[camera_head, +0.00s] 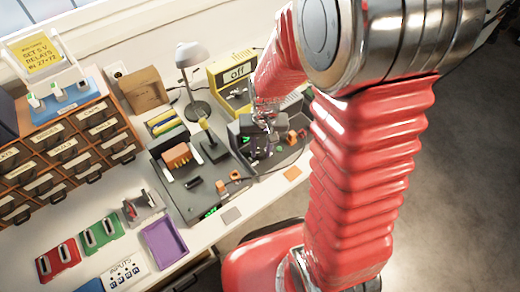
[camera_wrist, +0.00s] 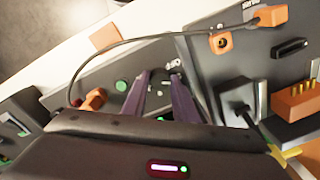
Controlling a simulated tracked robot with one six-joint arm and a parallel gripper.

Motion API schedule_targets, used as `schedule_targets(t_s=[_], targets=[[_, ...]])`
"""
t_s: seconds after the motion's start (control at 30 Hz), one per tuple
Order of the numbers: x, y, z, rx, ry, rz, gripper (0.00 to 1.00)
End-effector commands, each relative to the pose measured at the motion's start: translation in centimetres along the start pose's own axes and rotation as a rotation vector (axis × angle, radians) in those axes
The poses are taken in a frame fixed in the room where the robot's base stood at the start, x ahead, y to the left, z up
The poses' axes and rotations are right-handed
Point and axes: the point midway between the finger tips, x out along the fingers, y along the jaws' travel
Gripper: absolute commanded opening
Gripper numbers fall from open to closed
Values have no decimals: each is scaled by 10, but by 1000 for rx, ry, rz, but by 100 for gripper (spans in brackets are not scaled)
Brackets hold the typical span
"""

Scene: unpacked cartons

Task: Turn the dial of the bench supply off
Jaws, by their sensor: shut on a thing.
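My gripper (camera_wrist: 162,76) shows in the wrist view as two purple fingers reaching down to a dark grey panel (camera_wrist: 115,75), their tips close together around a small grey dial-like part that they mostly hide. The panel carries a green round part (camera_wrist: 121,86), an orange part (camera_wrist: 95,99) and a cable. In the head view my gripper (camera_head: 262,146) is over the grey unit right of the bench middle, and the dial cannot be made out.
A dark unit with an orange block (camera_head: 178,157) lies left of my gripper. A grey lamp (camera_head: 190,56) stands behind. A drawer cabinet (camera_head: 65,150), red and green trays and a purple tray (camera_head: 164,243) are at the left. A cable (camera_wrist: 120,43) arches beside my fingers.

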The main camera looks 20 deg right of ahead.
Motion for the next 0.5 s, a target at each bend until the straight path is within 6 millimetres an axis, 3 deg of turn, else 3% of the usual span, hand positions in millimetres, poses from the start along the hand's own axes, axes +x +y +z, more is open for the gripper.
schedule_targets(t_s=[0.13, 0.17, 0.4, 0.5], targets=[[-2, 0, -6, -1, 15, -1, 4], [-2, 0, -6, -1, 15, -1, 27], [-1, 0, -3, -1, 8, 0, 44], [-1, 0, -2, -1, 6, 0, 44]])
